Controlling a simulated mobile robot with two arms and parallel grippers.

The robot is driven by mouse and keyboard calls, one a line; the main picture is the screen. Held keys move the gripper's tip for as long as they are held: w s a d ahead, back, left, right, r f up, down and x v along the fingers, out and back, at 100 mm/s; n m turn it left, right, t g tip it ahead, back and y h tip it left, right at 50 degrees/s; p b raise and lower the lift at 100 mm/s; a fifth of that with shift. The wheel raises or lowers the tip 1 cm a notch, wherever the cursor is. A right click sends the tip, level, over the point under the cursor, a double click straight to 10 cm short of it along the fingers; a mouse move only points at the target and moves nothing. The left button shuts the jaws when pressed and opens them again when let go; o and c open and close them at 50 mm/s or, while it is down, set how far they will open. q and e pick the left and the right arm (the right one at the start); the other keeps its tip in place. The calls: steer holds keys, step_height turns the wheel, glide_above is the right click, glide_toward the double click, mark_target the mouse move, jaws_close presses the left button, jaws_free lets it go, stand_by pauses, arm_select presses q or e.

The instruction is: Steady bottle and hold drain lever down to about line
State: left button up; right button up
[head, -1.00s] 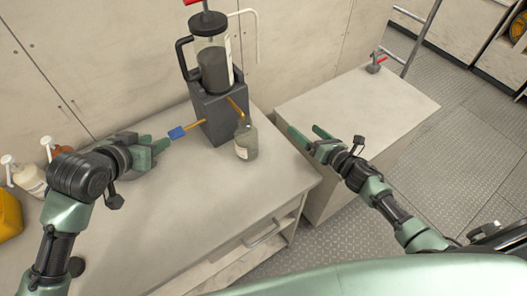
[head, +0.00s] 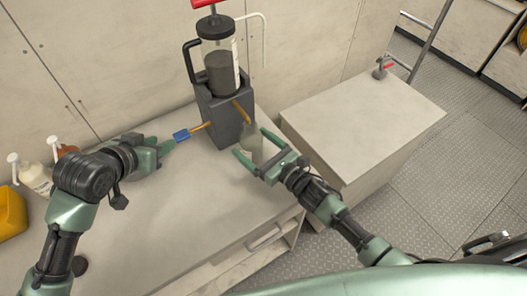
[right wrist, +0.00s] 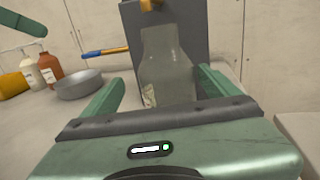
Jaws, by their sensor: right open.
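The drain lever, a brass rod with a blue tip (head: 181,135), sticks out left from the dark box (head: 222,125) under a clear cylinder (head: 222,70) of dark liquid. It also shows in the right wrist view (right wrist: 92,54). The translucent bottle (head: 250,144) stands below the brass spout (head: 242,112), partly hidden by my right gripper (head: 253,146). My left gripper (head: 165,145) is close to the lever's blue tip; contact and finger opening are unclear.
Pump bottles (head: 34,174), a yellow container (head: 10,212) and a metal bowl (right wrist: 80,84) are at the left. A red handle (head: 208,3) tops the cylinder. A lower cabinet (head: 365,120) stands to the right past a gap. The front bench top (head: 200,215) is clear.

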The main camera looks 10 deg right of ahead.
steer(key=shift+x, duration=1)
steer(key=c, duration=1.8)
